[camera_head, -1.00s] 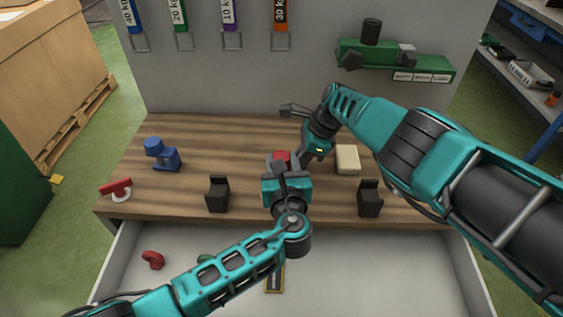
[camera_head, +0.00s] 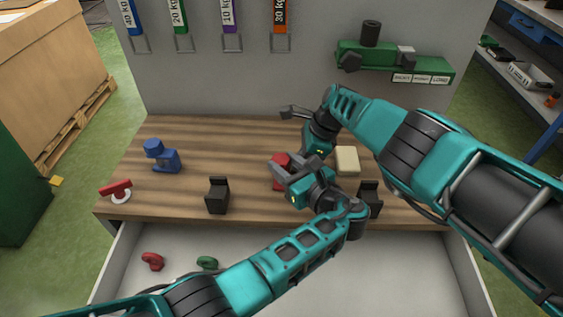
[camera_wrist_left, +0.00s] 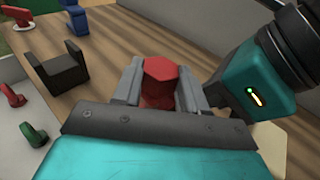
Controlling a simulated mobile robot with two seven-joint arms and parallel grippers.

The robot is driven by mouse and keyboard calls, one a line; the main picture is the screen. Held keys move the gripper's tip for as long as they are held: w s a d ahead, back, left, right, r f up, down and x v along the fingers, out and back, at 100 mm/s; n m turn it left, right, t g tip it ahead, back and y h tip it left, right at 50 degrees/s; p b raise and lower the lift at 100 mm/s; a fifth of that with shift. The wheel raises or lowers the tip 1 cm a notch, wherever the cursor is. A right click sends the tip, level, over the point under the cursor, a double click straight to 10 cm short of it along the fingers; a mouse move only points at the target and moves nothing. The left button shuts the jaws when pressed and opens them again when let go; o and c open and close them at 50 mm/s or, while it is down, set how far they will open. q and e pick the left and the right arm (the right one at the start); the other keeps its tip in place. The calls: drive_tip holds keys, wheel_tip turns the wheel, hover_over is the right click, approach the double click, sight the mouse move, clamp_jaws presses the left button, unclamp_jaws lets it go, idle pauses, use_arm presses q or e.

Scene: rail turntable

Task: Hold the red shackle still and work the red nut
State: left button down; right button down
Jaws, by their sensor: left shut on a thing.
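The red nut (camera_wrist_left: 160,68) has a six-sided top and stands between the two grey fingers of my left gripper (camera_wrist_left: 158,88) in the left wrist view. Those fingers are shut on it. In the head view my left gripper (camera_head: 283,174) reaches in from the lower right of the red piece (camera_head: 280,160) on the bench. More red shows below the nut, but I cannot tell where the shackle begins. My right gripper (camera_head: 308,160) is just behind, close to the red piece; its fingertips are largely hidden, so its grip cannot be made out.
Black cradles (camera_head: 217,196) stand left and right on the wooden bench (camera_head: 235,140). A blue piece (camera_head: 162,157) and a red-and-white piece (camera_head: 116,190) are at the left, a cream block (camera_head: 347,160) at the right. The open drawer (camera_head: 400,270) holds red and green pieces.

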sight(288, 168)
use_arm(q)
drive_tip(key=c, duration=1.1)
unclamp_jaws()
drive_tip(key=shift+w, duration=0.1)
drive_tip(key=o, duration=0.7)
drive_tip(key=shift+w+d+r, duration=0.1)
drive_tip(key=shift+w+r, duration=0.05)
drive_tip(key=shift+r, duration=0.05)
drive_tip(key=shift+c, duration=0.2)
drive_tip(key=shift+r, duration=0.15)
drive_tip(key=shift+d+r, duration=0.15)
drive_tip(key=shift+r, duration=1.9)
drive_tip(key=shift+f, duration=0.1)
